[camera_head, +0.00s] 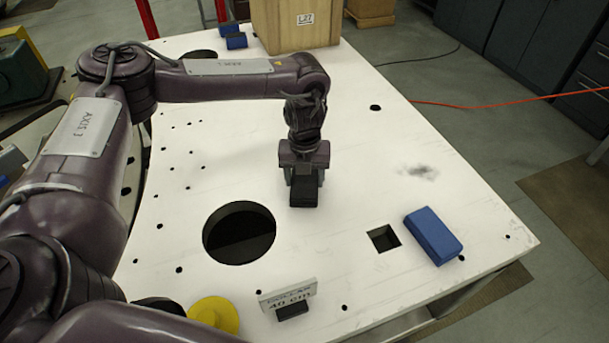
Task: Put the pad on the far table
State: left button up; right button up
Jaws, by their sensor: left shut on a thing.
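My left gripper (304,170) points down over the middle of the white table and is shut on a small dark block (304,191), which may be the pad. The block is at or just above the table top; I cannot tell if it touches. A blue block (433,235) lies on the white table (370,150) near its right edge, beside a square hole. My right gripper is not in view. I cannot tell which surface is the far table.
A large round hole (239,233) and a square hole (384,238) open in the table. A small sign (288,295) and a yellow disc (214,314) are at the near edge. A wooden box (297,22) and small blue blocks (236,41) stand at the back.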

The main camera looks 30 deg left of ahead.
aim_at(305, 179)
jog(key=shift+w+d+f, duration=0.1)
pick_arm(q)
jog(key=o, duration=0.9)
jog(key=shift+f, duration=0.15)
jog(key=shift+o, duration=0.2)
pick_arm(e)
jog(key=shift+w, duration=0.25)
pick_arm(q)
notch_tip(305, 179, up, 5)
jog(key=shift+w+f+b, duration=0.1)
jog(key=shift+b, duration=0.7)
notch_tip(305, 179, up, 8)
jog(key=p, duration=0.1)
jog(key=shift+f, duration=0.2)
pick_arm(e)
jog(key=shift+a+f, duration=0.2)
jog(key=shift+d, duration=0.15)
pick_arm(q)
jog(key=shift+f, duration=0.1)
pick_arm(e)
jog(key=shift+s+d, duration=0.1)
